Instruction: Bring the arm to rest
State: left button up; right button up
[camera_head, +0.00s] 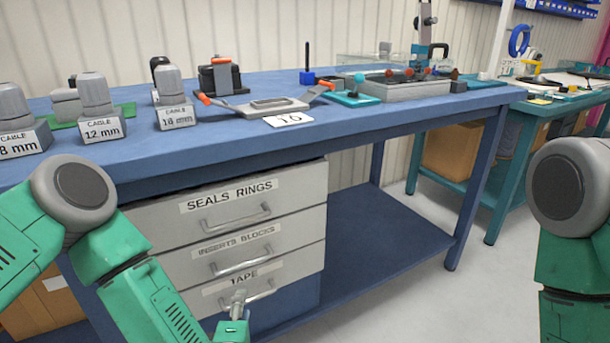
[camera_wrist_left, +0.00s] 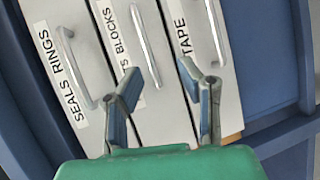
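My left arm comes in from the left in the head view and reaches down in front of the drawer unit. My left gripper (camera_head: 238,300) is in front of the lowest drawer, labelled TAPE (camera_head: 230,284). In the left wrist view the left gripper (camera_wrist_left: 158,75) has its two fingers apart with nothing between them. The drawer handles lie beyond the fingers, and I cannot tell whether a finger touches one. My right arm shows at the right edge of the head view; its gripper is out of the picture.
The drawers SEALS RINGS (camera_head: 228,196) and INSERTS BLOCKS (camera_head: 235,244) look shut. The blue workbench (camera_head: 230,142) carries several cable-labelled grey pieces (camera_head: 95,100) and a grey tray (camera_head: 400,92). A teal bench (camera_head: 510,150) stands behind at right. Floor between the benches is clear.

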pick_arm(q)
jog(key=s+a+f+m+g+h, duration=0.25)
jog(key=s+f+m+g, duration=0.25)
jog(key=s+f+m, duration=0.4)
jog(key=s+a+f+m+g+h, duration=0.1)
jog(key=s+a+f+m+g, duration=0.25)
jog(key=s+m+g, duration=0.55)
jog(key=s+a+m+y, duration=0.2)
jog(key=s+a, duration=0.4)
jog(key=s, duration=0.4)
notch_tip(320, 180, up, 13)
jog(key=p, duration=1.3)
jog(key=shift+d+r+h+p, duration=0.2)
jog(key=shift+h+p, duration=0.15)
